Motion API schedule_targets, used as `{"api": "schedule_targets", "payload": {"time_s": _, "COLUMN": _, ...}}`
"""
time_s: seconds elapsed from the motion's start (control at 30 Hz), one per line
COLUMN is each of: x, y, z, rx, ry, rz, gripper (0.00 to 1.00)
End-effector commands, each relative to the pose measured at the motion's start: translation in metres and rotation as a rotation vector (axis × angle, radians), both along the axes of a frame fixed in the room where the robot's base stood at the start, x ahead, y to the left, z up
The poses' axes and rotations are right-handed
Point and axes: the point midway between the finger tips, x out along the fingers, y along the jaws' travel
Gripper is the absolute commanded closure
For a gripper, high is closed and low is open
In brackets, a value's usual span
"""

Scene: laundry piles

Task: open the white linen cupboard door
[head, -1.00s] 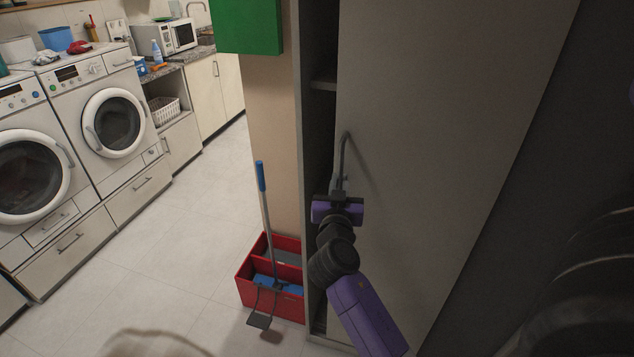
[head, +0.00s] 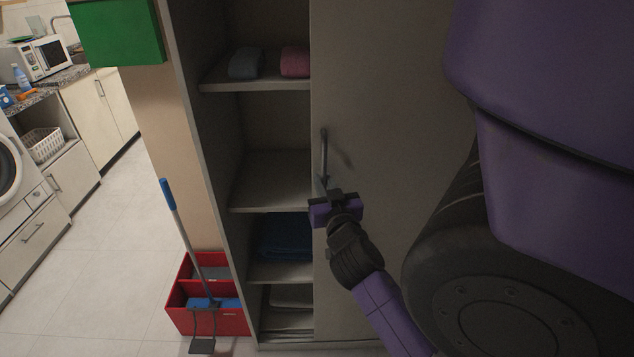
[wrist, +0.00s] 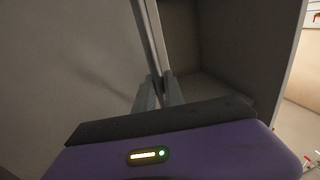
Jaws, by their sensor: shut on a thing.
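The cupboard door (head: 385,110) stands partly open in the head view, its free edge to the left and the shelves showing beside it. A long upright bar handle (head: 323,155) runs near that edge. My gripper (head: 325,186) is shut on the lower part of the handle. In the wrist view, the fingers (wrist: 158,92) close around the handle (wrist: 147,40), with the door (wrist: 70,70) to the left and the cupboard's inside (wrist: 215,50) to the right.
The shelves (head: 270,82) hold folded cloths, grey, pink (head: 295,62) and dark blue (head: 285,238). A red bin (head: 240,322) with a blue-handled mop (head: 185,235) stands on the floor left of the cupboard. A green box (head: 115,32) hangs on the wall above. Floor is clear at left.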

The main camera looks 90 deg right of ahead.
Motion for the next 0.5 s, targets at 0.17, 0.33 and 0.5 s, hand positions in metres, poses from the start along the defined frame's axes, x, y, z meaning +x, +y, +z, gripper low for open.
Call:
{"api": "schedule_targets", "payload": {"time_s": 0.17, "x": 0.0, "y": 0.0, "z": -0.0011, "rx": 0.002, "ry": 0.001, "rz": 0.0, "gripper": 1.0}}
{"api": "schedule_targets", "payload": {"time_s": 0.33, "x": 0.0, "y": -0.0001, "z": -0.0011, "rx": 0.002, "ry": 0.001, "rz": -0.001, "gripper": 0.65}}
{"api": "schedule_targets", "payload": {"time_s": 0.5, "x": 0.0002, "y": -0.0002, "z": -0.0007, "rx": 0.001, "ry": 0.0, "rz": -0.001, "gripper": 0.65}}
